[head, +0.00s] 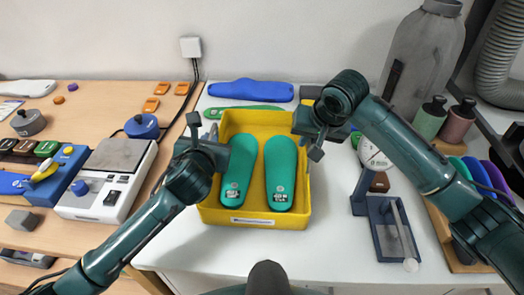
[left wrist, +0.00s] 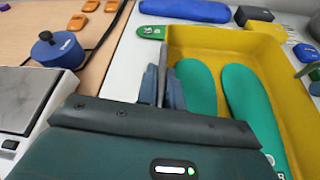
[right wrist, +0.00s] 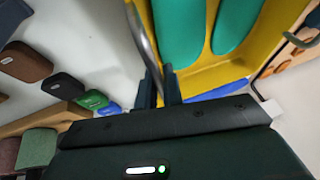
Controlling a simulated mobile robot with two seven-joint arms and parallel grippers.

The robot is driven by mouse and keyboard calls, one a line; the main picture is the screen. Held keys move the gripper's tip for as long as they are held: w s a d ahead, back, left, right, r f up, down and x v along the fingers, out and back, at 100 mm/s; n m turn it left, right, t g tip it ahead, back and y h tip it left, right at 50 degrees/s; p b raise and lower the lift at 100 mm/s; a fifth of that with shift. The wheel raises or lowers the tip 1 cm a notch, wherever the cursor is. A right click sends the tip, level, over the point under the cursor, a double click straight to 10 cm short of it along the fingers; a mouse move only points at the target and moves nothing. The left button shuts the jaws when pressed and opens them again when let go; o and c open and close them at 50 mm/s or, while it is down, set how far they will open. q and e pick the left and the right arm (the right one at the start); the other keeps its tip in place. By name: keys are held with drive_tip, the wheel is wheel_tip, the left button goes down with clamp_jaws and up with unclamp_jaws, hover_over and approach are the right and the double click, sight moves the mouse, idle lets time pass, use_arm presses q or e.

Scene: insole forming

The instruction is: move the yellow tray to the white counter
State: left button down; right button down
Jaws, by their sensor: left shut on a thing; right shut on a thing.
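The yellow tray (head: 256,216) is on the white counter (head: 340,230) in the middle of the head view, with two green insoles (head: 238,170) lying in it. My left gripper (head: 218,148) is shut on the tray's left wall; the left wrist view shows its fingers (left wrist: 165,88) at the tray (left wrist: 250,45). My right gripper (head: 307,135) is shut on the tray's right wall; its fingers (right wrist: 160,88) meet the tray wall (right wrist: 205,75) in the right wrist view. Whether the tray's base touches the counter, I cannot tell.
Behind the tray are a blue insole-shaped block (head: 250,90) and a green strip (head: 245,111). A dark blue stand (head: 393,228) is to the right. A wooden table with a scale (head: 105,180) and a blue pot (head: 142,126) is to the left. The counter front is clear.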

use_arm(q)
drive_tip(key=shift+f, duration=0.45)
use_arm(e)
drive_tip(key=shift+f, duration=0.45)
use_arm(q)
drive_tip(key=c, duration=1.9)
unclamp_jaws()
drive_tip(key=shift+r, duration=0.15)
use_arm(e)
drive_tip(key=c, duration=1.9)
unclamp_jaws()
drive_tip(key=shift+r, duration=0.15)
use_arm(q)
drive_tip(key=o, duration=0.4)
use_arm(e)
drive_tip(key=o, duration=0.4)
drive_tip(key=shift+c, duration=0.2)
use_arm(q)
drive_tip(key=v, duration=1.2)
use_arm(e)
drive_tip(key=v, duration=1.2)
